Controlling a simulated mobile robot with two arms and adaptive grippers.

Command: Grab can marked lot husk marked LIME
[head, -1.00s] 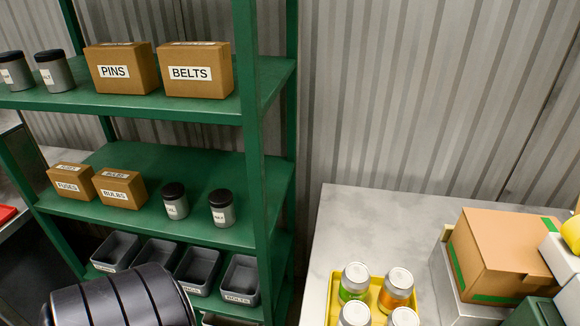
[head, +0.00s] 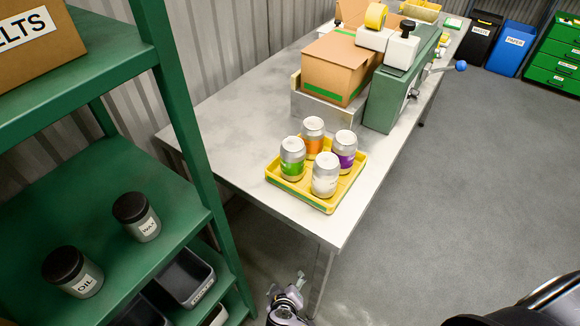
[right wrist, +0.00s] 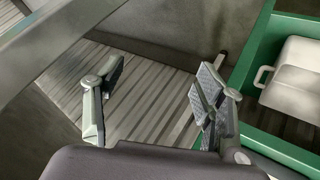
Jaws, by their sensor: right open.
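A yellow tray (head: 328,206) on the grey table holds several upright silver-topped cans. One has a green band (head: 292,159), one an orange band (head: 313,138), one a purple band (head: 344,151), and one a pale whitish band (head: 325,175). I cannot read LIME or any lot mark on them. My right gripper (head: 286,286) is low in front of the table, below and apart from the tray. In the right wrist view its two fingers stand apart with nothing between them (right wrist: 160,85). My left gripper is not in view.
The table (head: 240,103) also bears a cardboard box (head: 335,68) and a green machine (head: 398,90) behind the tray. A green shelf (head: 150,265) with jars stands close on the left. Open floor (head: 465,170) lies right of the table.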

